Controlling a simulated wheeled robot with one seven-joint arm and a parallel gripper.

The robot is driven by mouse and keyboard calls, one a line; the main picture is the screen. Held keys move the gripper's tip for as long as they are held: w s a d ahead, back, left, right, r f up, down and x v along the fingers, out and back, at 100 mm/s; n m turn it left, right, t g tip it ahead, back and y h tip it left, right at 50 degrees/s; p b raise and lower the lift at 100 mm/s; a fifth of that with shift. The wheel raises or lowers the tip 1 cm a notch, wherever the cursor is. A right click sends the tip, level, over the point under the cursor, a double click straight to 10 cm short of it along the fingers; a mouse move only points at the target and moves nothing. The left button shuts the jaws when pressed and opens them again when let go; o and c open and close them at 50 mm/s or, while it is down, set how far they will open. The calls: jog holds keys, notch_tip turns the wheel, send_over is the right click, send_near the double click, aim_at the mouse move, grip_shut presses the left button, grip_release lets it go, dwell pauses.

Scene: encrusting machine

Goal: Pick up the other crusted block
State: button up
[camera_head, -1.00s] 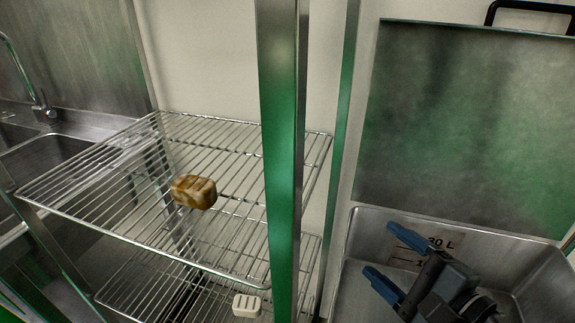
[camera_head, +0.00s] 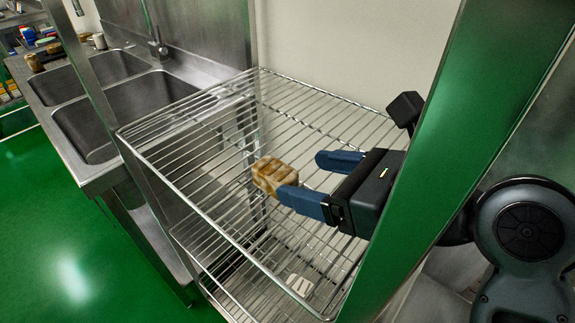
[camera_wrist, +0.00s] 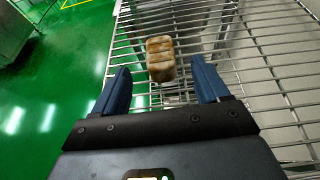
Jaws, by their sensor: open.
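A brown crusted block (camera_head: 272,174) with a grooved top rests on the upper wire shelf (camera_head: 200,112). My gripper (camera_head: 308,178) reaches in from the right over this shelf. Its two blue fingers are apart with nothing between them. In the head view the near fingertip overlaps the block's lower right edge. In the wrist view the block (camera_wrist: 160,58) is ahead of the open fingers (camera_wrist: 160,84), roughly centred between them and beyond their tips. Whether a finger touches it cannot be told.
A pale block (camera_head: 299,285) lies lower down, seen through the wires. A green and steel post (camera_head: 455,150) stands in front of my arm. A double sink (camera_head: 130,105) is at the left, with green floor (camera_head: 70,230) below.

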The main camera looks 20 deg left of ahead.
aim_at(279, 172)
jog(key=shift+x, duration=3.9)
jog(key=shift+f, duration=0.15)
jog(key=shift+c, duration=0.4)
jog(key=c, duration=1)
